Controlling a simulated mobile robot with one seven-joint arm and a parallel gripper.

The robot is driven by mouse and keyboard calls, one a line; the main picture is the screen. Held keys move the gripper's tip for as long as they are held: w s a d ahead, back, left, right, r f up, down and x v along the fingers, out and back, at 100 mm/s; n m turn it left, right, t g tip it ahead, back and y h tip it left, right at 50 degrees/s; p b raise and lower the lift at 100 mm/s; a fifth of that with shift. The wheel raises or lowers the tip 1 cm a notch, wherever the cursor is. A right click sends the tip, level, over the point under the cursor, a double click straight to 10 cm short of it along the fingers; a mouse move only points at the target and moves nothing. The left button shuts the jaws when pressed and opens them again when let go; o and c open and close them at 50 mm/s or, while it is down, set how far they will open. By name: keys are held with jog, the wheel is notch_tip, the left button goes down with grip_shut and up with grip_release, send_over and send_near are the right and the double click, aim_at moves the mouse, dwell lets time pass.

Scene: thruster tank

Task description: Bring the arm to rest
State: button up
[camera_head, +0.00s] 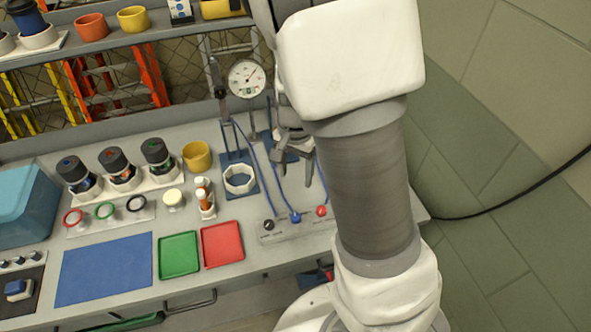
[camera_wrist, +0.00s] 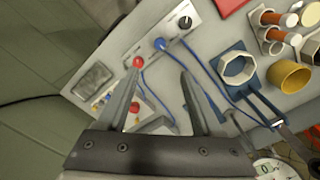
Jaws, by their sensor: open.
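My gripper (camera_head: 297,168) hangs over the right part of the workbench (camera_head: 190,288), above the area beside the white hexagonal ring. In the wrist view my gripper (camera_wrist: 158,85) has its two fingers spread apart with nothing between them but the view of the bench behind. My arm covers the right end of the bench in the head view. The control panel (camera_head: 284,230) with a red knob, a blue knob and a black knob lies in front of the gripper. It also shows beyond the fingertips in the wrist view (camera_wrist: 140,52).
A white hexagonal ring (camera_head: 239,179) stands left of my gripper, with a dial gauge (camera_head: 246,78) behind. Blue hoses run close to the fingers. Red (camera_head: 222,245) and green (camera_head: 179,255) trays, a blue mat (camera_head: 104,270) and dark-capped jars (camera_head: 119,166) lie left. The floor at right is open.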

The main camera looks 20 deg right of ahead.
dwell(0.5)
jog(key=s+r+n+t+b, duration=0.1)
jog(key=s+r+n+t, duration=0.1)
jog(key=s+r+n, duration=0.2)
jog(key=s+r+n+t+b, duration=0.1)
jog(key=s+r+n+t, duration=0.2)
jog(key=s+r, duration=0.7)
notch_tip(320, 180, up, 5)
jog(key=shift+s+f+n+t, duration=0.15)
jog(key=shift+n+t, duration=0.15)
jog(key=shift+n, duration=0.7)
